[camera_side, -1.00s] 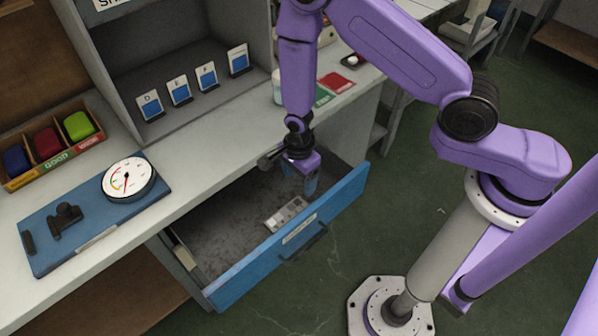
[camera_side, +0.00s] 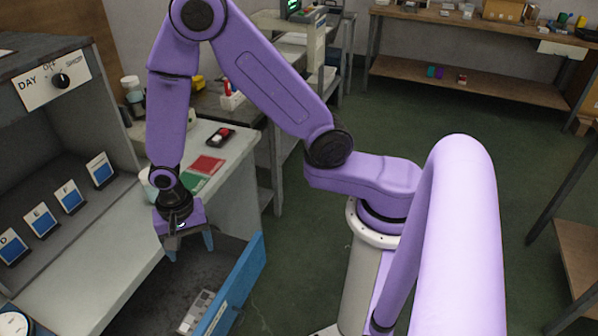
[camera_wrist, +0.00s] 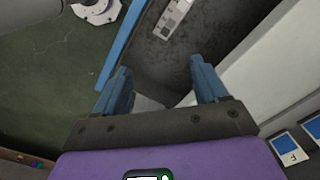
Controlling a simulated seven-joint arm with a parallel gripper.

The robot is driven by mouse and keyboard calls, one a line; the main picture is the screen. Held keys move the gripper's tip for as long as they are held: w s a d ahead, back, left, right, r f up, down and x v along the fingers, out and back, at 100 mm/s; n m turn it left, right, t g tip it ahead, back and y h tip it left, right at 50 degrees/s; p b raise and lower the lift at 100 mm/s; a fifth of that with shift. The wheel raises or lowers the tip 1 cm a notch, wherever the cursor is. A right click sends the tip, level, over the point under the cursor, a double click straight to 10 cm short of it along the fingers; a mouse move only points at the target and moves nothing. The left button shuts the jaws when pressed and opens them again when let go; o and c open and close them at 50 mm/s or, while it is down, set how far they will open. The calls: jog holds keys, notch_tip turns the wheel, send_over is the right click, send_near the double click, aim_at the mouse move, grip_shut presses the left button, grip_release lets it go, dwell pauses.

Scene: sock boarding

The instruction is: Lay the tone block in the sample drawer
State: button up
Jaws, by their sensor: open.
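The tone block (camera_side: 195,312), a pale strip with grey patches, lies on the floor of the open sample drawer (camera_side: 243,275). It also shows at the top of the wrist view (camera_wrist: 175,17), inside the drawer's blue front (camera_wrist: 125,45) and partly cut off by the frame edge. My gripper (camera_side: 190,247) is open and empty. It hangs over the drawer, apart from the block, with its blue fingers pointing down. In the wrist view both fingers (camera_wrist: 160,70) are spread with nothing between them.
The light counter (camera_side: 85,265) runs beside the drawer. A grey booth with several blue-and-white cards (camera_side: 69,197) stands on it. A red card (camera_side: 207,165) and a green card (camera_side: 193,184) lie behind my gripper. Open green floor (camera_side: 300,235) lies right of the drawer.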

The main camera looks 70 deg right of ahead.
jog(key=s+d+r+n, duration=0.5)
jog(key=s+r+n, duration=0.3)
jog(key=s+n, duration=0.2)
jog(key=s+d+r+n, duration=0.6)
jog(key=s+r+n, duration=0.3)
jog(key=s+n, duration=0.1)
jog(key=shift+s+d+n, duration=0.25)
jog(key=shift+s+n, duration=0.05)
jog(key=shift+n, duration=0.6)
jog(key=shift+c, duration=0.3)
